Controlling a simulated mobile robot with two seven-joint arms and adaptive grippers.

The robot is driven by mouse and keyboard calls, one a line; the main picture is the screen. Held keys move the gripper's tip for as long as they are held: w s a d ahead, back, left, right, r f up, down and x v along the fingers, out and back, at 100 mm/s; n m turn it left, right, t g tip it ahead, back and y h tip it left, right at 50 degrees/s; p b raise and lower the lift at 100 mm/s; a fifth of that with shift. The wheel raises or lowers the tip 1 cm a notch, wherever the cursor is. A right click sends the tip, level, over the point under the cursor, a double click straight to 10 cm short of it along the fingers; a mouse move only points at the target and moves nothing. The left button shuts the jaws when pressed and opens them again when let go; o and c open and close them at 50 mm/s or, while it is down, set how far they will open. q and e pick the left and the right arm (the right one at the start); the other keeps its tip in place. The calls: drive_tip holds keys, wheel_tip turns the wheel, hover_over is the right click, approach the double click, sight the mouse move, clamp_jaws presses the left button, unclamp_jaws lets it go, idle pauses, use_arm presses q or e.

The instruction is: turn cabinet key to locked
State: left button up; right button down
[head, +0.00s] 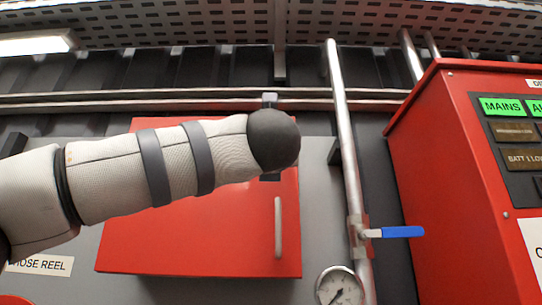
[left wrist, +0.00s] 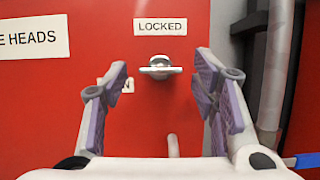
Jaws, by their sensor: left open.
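The cabinet key (left wrist: 158,68) is a small silver piece on the red cabinet door, its bow looking roughly level. A white LOCKED label (left wrist: 160,26) is above it. A second label (left wrist: 127,86) at its lower left is mostly hidden behind a finger, with only an N readable. My left gripper (left wrist: 162,75) is open, its purple-padded fingers to either side of the key and apart from it. In the head view the red cabinet (head: 200,240) is partly covered by my left arm, and the key and gripper are hidden. My right gripper is not in view.
The cabinet's pale handle (head: 278,226) is at the door's right side. Right of it are a vertical pipe (head: 345,130), a blue valve lever (head: 402,232) and a gauge (head: 340,287). A red control panel (head: 440,170) stands further right.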

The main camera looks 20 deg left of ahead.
use_arm(q)
drive_tip(key=shift+w+r, duration=0.1)
drive_tip(key=shift+w, duration=0.05)
drive_tip(key=c, duration=1.2)
drive_tip(key=shift+o, duration=0.2)
drive_tip(key=shift+a+m+h, duration=0.1)
drive_tip(key=shift+m+h, duration=0.3)
drive_tip(key=shift+m, duration=0.2)
drive_tip(key=shift+a+r+m+g+h, duration=0.1)
drive_tip(key=shift+m+g+h, duration=0.8)
drive_tip(key=shift+m, duration=2.6)
drive_tip(key=shift+a+r+m+g+h, duration=0.25)
drive_tip(key=shift+m+h, duration=1.25)
drive_tip(key=shift+m, duration=2)
drive_tip(key=shift+m+g+h, duration=0.65)
drive_tip(key=shift+m+h, duration=0.55)
drive_tip(key=shift+m, duration=2.3)
